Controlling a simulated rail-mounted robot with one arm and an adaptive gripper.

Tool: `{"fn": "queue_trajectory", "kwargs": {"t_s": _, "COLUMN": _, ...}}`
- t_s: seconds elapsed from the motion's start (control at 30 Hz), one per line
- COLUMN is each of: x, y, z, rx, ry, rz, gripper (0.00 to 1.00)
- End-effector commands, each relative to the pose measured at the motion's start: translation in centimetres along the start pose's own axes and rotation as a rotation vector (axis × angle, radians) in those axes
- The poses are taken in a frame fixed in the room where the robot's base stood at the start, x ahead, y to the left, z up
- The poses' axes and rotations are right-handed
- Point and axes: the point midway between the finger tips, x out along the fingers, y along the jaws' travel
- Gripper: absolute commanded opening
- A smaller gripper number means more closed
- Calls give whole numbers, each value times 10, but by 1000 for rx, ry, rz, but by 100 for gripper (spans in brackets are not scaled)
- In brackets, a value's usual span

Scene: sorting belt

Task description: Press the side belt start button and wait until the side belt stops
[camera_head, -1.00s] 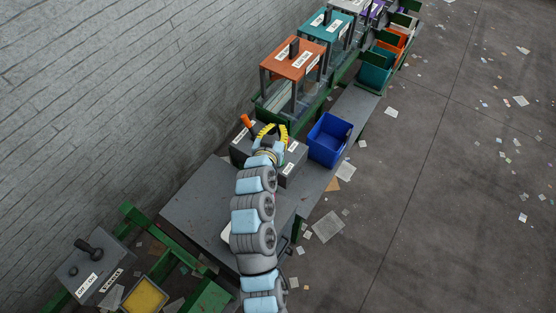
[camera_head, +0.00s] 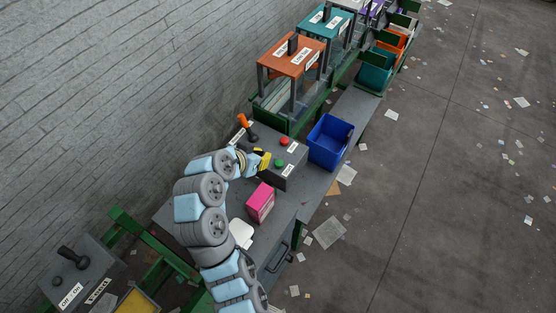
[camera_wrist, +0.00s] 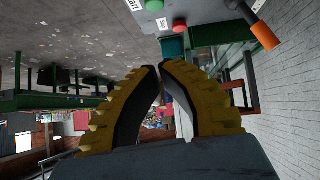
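A dark control box (camera_head: 290,178) on the grey bench carries a green button (camera_head: 279,163) and a red button (camera_head: 285,141), each with a white label. In the wrist view the green button (camera_wrist: 153,4) and red button (camera_wrist: 162,23) show at the top, ahead of the fingertips; a label reading "Start" is beside the green one. My gripper (camera_head: 266,160) is just left of the green button, apart from the buttons as far as I can see. In the wrist view its yellow fingers (camera_wrist: 160,68) are drawn together at the tips, holding nothing.
A pink box (camera_head: 260,203) and a white item (camera_head: 241,233) lie on the bench. A blue bin (camera_head: 328,141) stands to the right. An orange-topped belt station (camera_head: 292,55) is beyond.

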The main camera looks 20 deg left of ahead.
Motion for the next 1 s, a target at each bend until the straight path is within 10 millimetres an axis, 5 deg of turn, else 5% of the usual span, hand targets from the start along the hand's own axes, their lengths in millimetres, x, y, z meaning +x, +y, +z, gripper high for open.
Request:
{"fn": "queue_trajectory", "kwargs": {"t_s": 0.47, "x": 3, "y": 1, "z": 1, "rx": 2, "ry": -5, "rz": 6, "gripper": 0}}
{"fn": "queue_trajectory", "kwargs": {"t_s": 1.0, "x": 70, "y": 2, "z": 1, "rx": 2, "ry": -5, "rz": 7, "gripper": 0}}
